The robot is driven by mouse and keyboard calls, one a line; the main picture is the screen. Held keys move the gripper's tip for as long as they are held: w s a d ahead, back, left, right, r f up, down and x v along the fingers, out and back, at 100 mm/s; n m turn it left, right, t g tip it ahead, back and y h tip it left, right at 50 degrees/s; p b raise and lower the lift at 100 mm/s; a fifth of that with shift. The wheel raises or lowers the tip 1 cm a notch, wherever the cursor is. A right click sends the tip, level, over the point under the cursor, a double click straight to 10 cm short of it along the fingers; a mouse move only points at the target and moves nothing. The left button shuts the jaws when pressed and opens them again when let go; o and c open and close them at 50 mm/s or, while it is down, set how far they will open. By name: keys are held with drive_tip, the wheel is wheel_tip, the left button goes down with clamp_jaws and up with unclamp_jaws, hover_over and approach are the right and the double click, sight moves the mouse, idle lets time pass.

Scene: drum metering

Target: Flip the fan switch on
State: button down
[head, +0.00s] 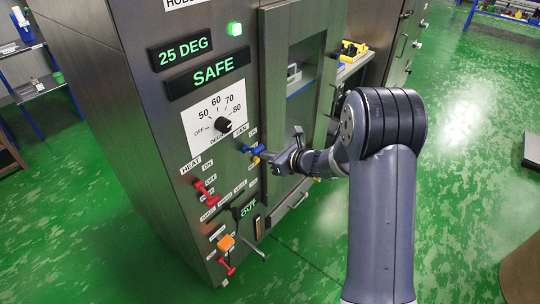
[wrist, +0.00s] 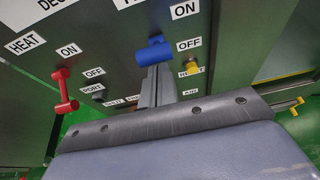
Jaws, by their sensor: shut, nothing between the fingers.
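The blue fan switch (head: 247,149) sits on the front panel of the grey cabinet, below the temperature dial. In the wrist view its blue handle (wrist: 154,54) is beside the OFF label, with the ON label above it. My gripper (head: 268,157) is close to the switch, reaching in from the right. In the wrist view the shut fingers (wrist: 157,76) are just below the blue handle and overlap its lower edge in the picture. I cannot tell whether they touch it. Nothing is held.
A red heat switch (head: 204,188) is left of the fan switch. A small yellow knob (wrist: 193,67) is close to its right. The dial (head: 223,125), a green SAFE display (head: 208,75) and an orange button (head: 226,242) share the panel. A glass cabinet door (head: 304,80) stands right of the panel.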

drive_tip(key=shift+w+a+r+g+h+p, duration=0.15)
drive_tip(key=shift+a+r+h+p, duration=0.05)
drive_tip(key=shift+r+p, duration=0.25)
drive_tip(key=shift+w+a+r+g+h+p, duration=0.2)
drive_tip(key=shift+r+p, duration=0.1)
drive_tip(key=shift+p, duration=0.15)
drive_tip(key=shift+r, duration=0.3)
drive_tip(key=shift+d+r, duration=0.1)
drive_tip(key=shift+r, duration=0.05)
drive_tip(key=s+d+r+b, duration=0.1)
drive_tip(key=s+d+r, duration=0.1)
drive_tip(key=s+d, duration=0.6)
drive_tip(key=shift+d+h+b, duration=0.3)
drive_tip(key=shift+d+b, duration=0.05)
drive_tip(key=shift+d, duration=0.75)
drive_tip(key=shift+a+f, duration=0.1)
